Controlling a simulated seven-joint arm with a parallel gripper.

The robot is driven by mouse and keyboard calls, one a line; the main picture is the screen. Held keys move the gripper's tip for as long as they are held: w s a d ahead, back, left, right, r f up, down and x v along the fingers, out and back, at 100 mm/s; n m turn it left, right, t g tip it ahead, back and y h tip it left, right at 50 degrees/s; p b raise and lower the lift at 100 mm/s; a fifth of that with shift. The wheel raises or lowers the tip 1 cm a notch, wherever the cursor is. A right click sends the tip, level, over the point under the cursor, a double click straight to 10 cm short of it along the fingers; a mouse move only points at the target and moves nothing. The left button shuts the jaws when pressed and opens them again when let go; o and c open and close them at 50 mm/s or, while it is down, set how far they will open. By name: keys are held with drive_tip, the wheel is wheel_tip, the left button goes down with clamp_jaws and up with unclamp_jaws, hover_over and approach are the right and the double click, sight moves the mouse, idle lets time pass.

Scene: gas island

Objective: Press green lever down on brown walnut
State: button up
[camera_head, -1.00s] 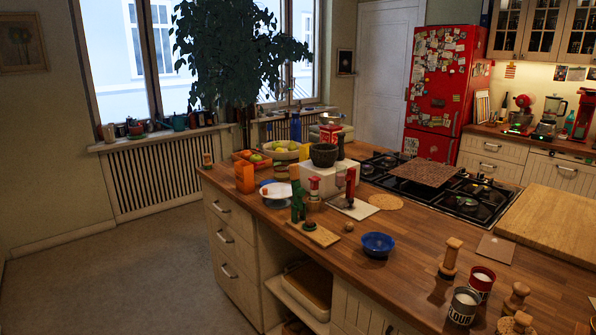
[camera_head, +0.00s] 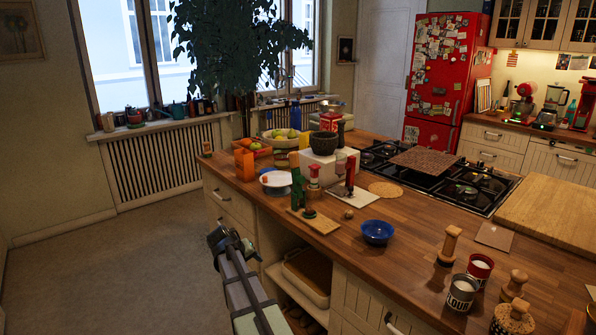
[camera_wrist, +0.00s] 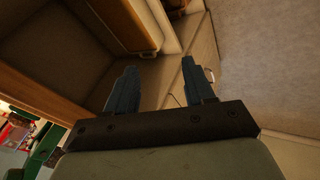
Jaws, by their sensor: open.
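The green lever (camera_head: 297,188) stands upright on a device with a wooden base board (camera_head: 320,222) near the island's front-left edge. A small round brown thing, possibly the walnut (camera_head: 348,214), lies on the counter just right of the board. Another small dark round shape (camera_head: 310,213) sits at the lever's foot; I cannot tell what it is. My gripper (camera_head: 221,238) is open and empty, in front of the island, left of and lower than the lever. In the wrist view its fingers (camera_wrist: 158,85) are apart, and a green part, maybe the lever (camera_wrist: 42,152), shows at lower left.
A red-handled device (camera_head: 350,177) and a red-and-wood piece (camera_head: 314,180) stand behind and right of the lever. A blue bowl (camera_head: 377,232) is to the right. The open shelf (camera_head: 295,285) is below the counter edge.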

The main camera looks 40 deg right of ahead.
drive_tip(key=w+d+r+m+h, duration=0.25)
drive_tip(key=d+r, duration=0.25)
drive_tip(key=r, duration=0.6)
drive_tip(key=w+d+r+m+h, duration=0.2)
drive_tip(key=w+d+r+h, duration=0.25)
drive_tip(key=r, duration=0.55)
drive_tip(key=m+g+h, duration=0.2)
drive_tip(key=m+h, duration=0.2)
drive_tip(key=m, duration=0.2)
approach(298, 157)
drive_tip(key=w+a+f, duration=0.1)
drive_tip(key=a+f, duration=0.1)
drive_tip(key=a, duration=0.1)
drive_tip(key=d+m, duration=0.1)
drive_tip(key=d, duration=0.8)
drive_tip(key=d+m, duration=0.1)
drive_tip(key=d, duration=0.4)
drive_tip(key=shift+w+r+m+h, duration=0.15)
drive_tip(key=shift+r+m+h, duration=0.15)
drive_tip(key=shift+r+m, duration=0.1)
drive_tip(key=shift+c, duration=0.4)
clamp_jaws()
